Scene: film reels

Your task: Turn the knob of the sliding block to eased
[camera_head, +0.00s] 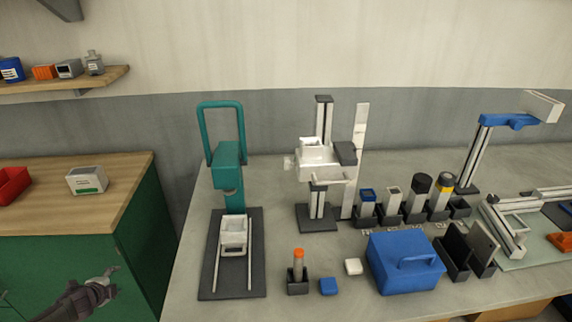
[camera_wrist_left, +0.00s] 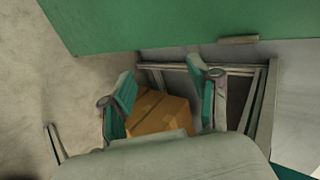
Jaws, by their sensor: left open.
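The sliding block (camera_head: 316,156) is a white block on a dark upright column stand (camera_head: 323,112) on the grey bench. A small pale knob (camera_head: 288,162) sticks out on its left side; its setting is too small to read. My left gripper (camera_head: 108,278) is low at the left, in front of the green cabinet and well away from the stand. In the left wrist view my left gripper (camera_wrist_left: 162,72) has its two teal fingers apart with nothing held. My right gripper is not in view.
A teal press (camera_head: 230,160) stands left of the block stand. A blue box (camera_head: 404,262), an orange-topped tube (camera_head: 298,262) and several holders sit in front and to the right. In the left wrist view, a cardboard box (camera_wrist_left: 160,112) lies beyond the fingers under the green cabinet (camera_wrist_left: 150,22).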

